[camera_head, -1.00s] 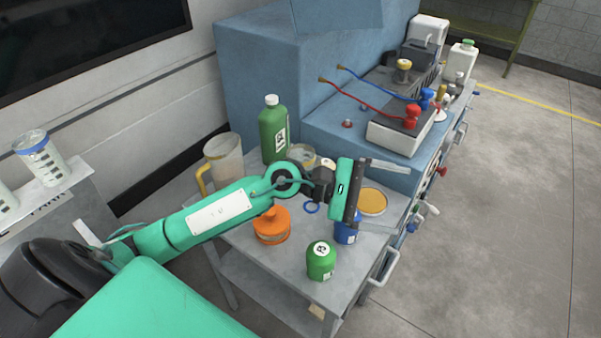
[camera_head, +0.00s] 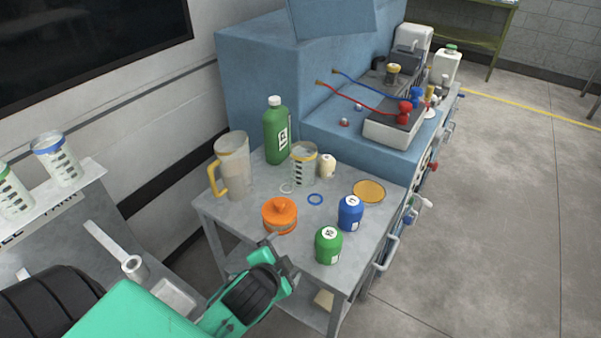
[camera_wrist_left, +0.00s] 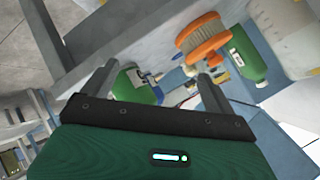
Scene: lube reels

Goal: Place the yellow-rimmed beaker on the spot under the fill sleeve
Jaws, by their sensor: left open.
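The yellow-rimmed beaker (camera_head: 303,168), clear with dark marks, stands upright on the grey table, right of the green bottle (camera_head: 276,135). At the lower left, a small grey cylinder on a bracket, which looks like the fill sleeve (camera_head: 133,266), sits near a pale square spot (camera_head: 174,297). My left gripper (camera_head: 284,258) is open and empty at the table's front edge, well in front of the beaker. In the left wrist view its fingers (camera_wrist_left: 155,88) are apart, with a green container beyond them. I cannot make out the beaker there. My right gripper is not in view.
A yellow-handled pitcher (camera_head: 233,165) stands left. A blue ring (camera_head: 315,199) lies flat. A blue-rimmed beaker (camera_head: 56,160) stands on the left shelf.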

